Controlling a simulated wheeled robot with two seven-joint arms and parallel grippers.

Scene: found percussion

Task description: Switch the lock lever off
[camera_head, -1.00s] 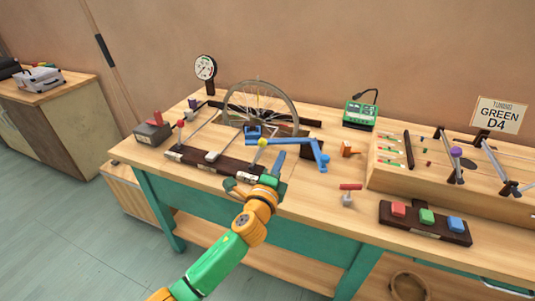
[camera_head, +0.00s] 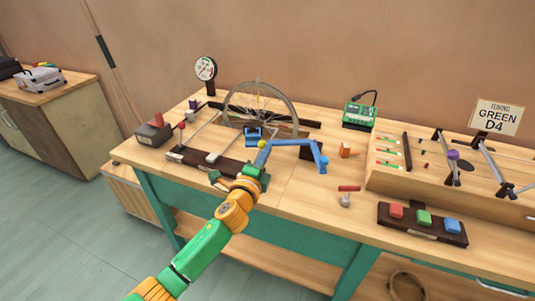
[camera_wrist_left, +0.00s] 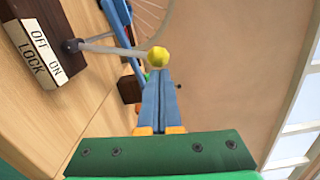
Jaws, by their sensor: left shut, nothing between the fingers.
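The lock lever is a thin grey rod with a yellow knob (camera_head: 262,143). In the left wrist view the rod (camera_wrist_left: 108,49) runs from a dark pivot beside the block labelled OFF, ON and LOCK (camera_wrist_left: 40,55) to the yellow knob (camera_wrist_left: 157,57). Which label the lever leans toward I cannot tell. My left gripper (camera_wrist_left: 158,78) is shut and empty, its blue fingertips right at the knob; whether they touch it I cannot tell. In the head view my left gripper (camera_head: 263,154) is just below the knob and hides the label. My right gripper is not in view.
A spoked wheel (camera_head: 260,105) stands behind the lever. A blue bent bar (camera_head: 298,143) lies close to the right. A dark base bar (camera_head: 195,158) extends left.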

